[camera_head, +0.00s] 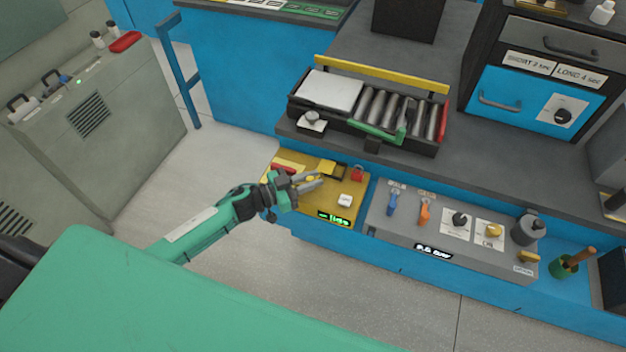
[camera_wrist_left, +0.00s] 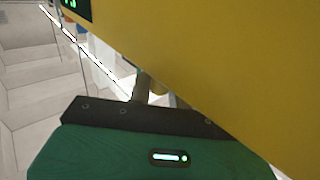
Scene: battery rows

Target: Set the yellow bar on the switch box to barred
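The yellow switch box (camera_head: 322,205) sits at the left end of the bench front in the head view. It carries a red part (camera_head: 357,173), a white button (camera_head: 345,200) and a lit green display (camera_head: 333,218). A raised yellow piece (camera_head: 331,168), perhaps the bar, shows at its back; its setting cannot be read. My left gripper (camera_head: 316,181) is over the box, fingers apart, with a bit of yellow between them; contact is unclear. In the left wrist view a large yellow surface (camera_wrist_left: 230,60) hides most of the fingers. My right gripper is not in view.
A grey panel (camera_head: 380,222) with blue and orange levers and knobs adjoins the box on the right. A roller tray (camera_head: 436,150) with a yellow rail stands behind it on the bench. A grey cabinet (camera_head: 130,130) stands left. Open floor lies between cabinet and bench.

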